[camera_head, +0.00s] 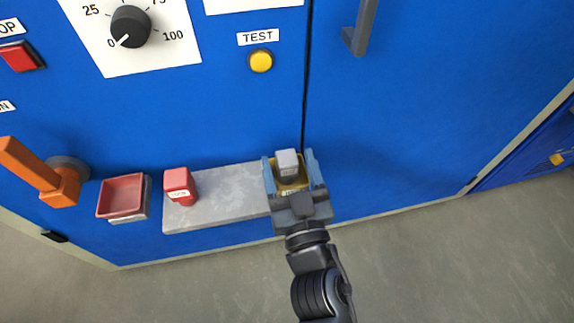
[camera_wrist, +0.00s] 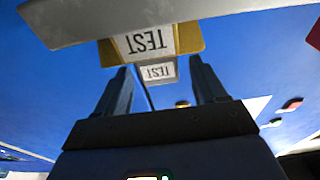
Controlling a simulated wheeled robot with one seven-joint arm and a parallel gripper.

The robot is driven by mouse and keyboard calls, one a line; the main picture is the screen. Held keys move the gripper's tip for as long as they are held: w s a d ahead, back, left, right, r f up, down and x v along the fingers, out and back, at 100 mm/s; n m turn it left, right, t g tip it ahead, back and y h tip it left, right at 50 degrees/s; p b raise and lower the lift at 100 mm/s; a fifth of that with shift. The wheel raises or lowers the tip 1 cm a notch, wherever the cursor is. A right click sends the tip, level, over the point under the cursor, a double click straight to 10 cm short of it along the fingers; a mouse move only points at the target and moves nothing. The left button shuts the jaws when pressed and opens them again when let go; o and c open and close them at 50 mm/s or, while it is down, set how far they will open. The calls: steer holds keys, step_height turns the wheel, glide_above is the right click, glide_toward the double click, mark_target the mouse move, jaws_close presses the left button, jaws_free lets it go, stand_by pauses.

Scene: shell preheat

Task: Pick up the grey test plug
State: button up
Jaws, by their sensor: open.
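The grey test plug (camera_head: 287,161) is a small grey block at the right end of a grey shelf, at a yellow holder (camera_head: 291,187). In the wrist view the plug (camera_wrist: 156,78) carries a white TEST label, and the yellow holder (camera_wrist: 190,37) has one too. I cannot tell how deep the plug sits in the holder. My gripper (camera_head: 289,157) is open, with one finger on each side of the plug. In the wrist view the plug shows between the fingers (camera_wrist: 158,66), with gaps beside it. My gripper hides part of the holder.
The grey shelf (camera_head: 232,189) runs along the blue cabinet front. A red plug (camera_head: 180,186) stands at its left end. Farther left are a red tray (camera_head: 122,196) and an orange lever (camera_head: 40,175). A yellow TEST button (camera_head: 260,61) and a door handle (camera_head: 362,25) are above.

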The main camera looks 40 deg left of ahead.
mark_target(285, 152)
steer(key=shift+x, duration=2)
steer(key=shift+c, duration=0.3)
steer(key=c, duration=1.1)
